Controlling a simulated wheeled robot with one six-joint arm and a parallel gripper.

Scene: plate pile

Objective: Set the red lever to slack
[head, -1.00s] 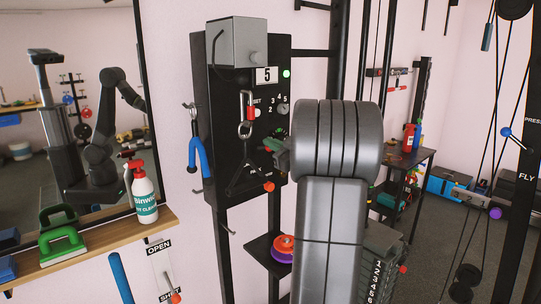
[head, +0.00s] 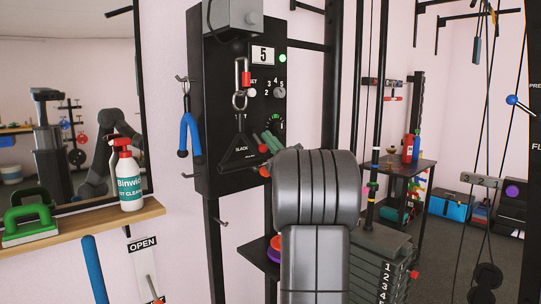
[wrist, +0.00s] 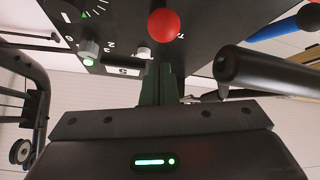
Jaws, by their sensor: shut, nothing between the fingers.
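In the head view a red ball knob (head: 263,148), apparently the red lever's, shows on the black panel (head: 216,110), right of the word SLACK. An orange-red ball (head: 265,171) shows just below it, against my arm; I cannot tell what it belongs to. My gripper (head: 270,138) is close to the panel, just above the red knob, its tips partly hidden. In the wrist view my gripper (wrist: 160,72) is shut and empty, and a red ball (wrist: 164,24) stands just beyond its tips. I cannot tell whether they touch. The lever's shaft is mostly hidden.
Dials (head: 278,92) and a display reading 5 (head: 263,56) are above. A blue-gripped handle (head: 188,134) hangs at left. A weight stack (head: 385,258) stands at right.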

